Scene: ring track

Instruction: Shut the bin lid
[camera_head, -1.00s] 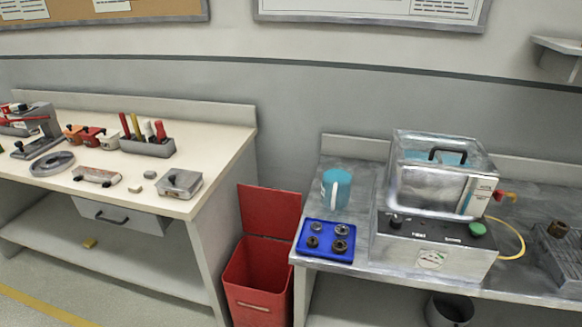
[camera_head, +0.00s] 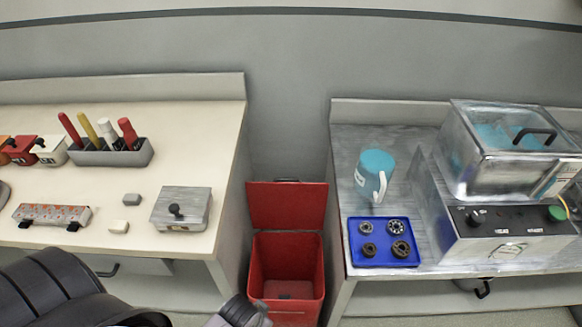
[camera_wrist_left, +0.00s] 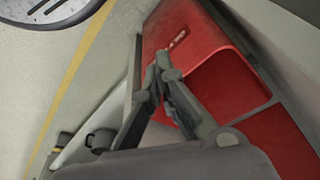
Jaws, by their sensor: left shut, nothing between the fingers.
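The red bin (camera_head: 287,272) stands on the floor between the two benches. Its red lid (camera_head: 287,205) is up, standing open at the back of the bin, so the inside shows. In the left wrist view the bin's red front wall (camera_wrist_left: 190,38), with a small label or handle, lies just past my fingers. My left gripper (camera_wrist_left: 163,68) is shut and empty, in front of the bin and apart from the lid. In the head view my left arm comes in at the bottom left and its fingertips are not clearly visible. My right gripper is in neither view.
The left bench (camera_head: 225,150) holds a tool rack (camera_head: 112,153) and a grey box (camera_head: 181,208). The right bench (camera_head: 340,180) holds a teal mug (camera_head: 374,172), a blue tray (camera_head: 361,256) with bearings, and a metal machine. Both bench edges stand close beside the bin.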

